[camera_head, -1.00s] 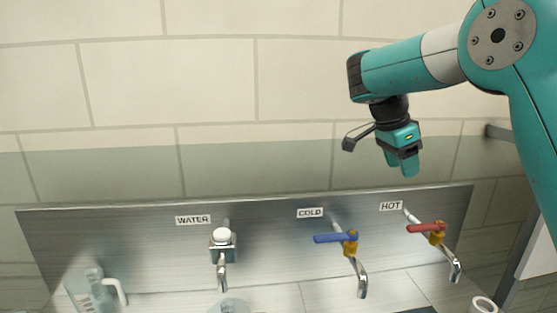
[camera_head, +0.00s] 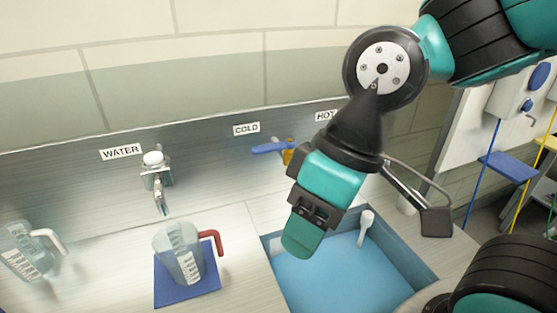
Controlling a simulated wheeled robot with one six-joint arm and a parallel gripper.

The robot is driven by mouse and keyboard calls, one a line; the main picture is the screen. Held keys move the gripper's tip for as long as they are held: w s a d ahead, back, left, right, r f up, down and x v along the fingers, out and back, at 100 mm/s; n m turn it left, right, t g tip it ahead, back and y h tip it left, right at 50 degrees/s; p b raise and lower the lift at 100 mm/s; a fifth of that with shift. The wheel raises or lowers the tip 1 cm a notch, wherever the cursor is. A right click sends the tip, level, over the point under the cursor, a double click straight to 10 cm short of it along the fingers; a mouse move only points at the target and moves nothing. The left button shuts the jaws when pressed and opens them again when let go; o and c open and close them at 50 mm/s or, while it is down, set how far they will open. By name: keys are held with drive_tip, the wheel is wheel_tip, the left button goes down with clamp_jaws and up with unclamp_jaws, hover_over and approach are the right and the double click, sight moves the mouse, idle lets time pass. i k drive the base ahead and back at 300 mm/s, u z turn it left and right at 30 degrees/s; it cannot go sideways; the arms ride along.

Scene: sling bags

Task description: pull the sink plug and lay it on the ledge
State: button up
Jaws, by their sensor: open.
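The sink (camera_head: 415,262) is a sunken rectangular basin at the lower right, with a light blue floor or water in it. A white piece with a rounded head and a thin stem (camera_head: 366,228) stands at its back right; I cannot tell whether it is the plug. No other plug shows, and my gripper hides part of the basin. My gripper (camera_head: 302,236) is open, points down and hangs in front of the basin's left part in the picture. Nothing shows between its fingers. The pale ledge (camera_head: 235,240) runs left of and behind the sink.
A clear jug with a red handle (camera_head: 180,255) stands on a blue mat (camera_head: 190,293) left of the sink. Another clear jug (camera_head: 30,252) is at far left. The WATER tap (camera_head: 157,180) and blue-handled COLD tap (camera_head: 270,148) are on the back panel; my arm covers most of the HOT tap.

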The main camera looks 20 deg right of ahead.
sight(451, 253)
drive_tip(key=k, duration=1.3)
drive_tip(key=u, duration=0.75)
drive_tip(key=i, duration=1.15)
drive_tip(key=z, duration=0.65)
drive_tip(key=i, duration=0.35)
drive_tip(key=z, duration=0.45)
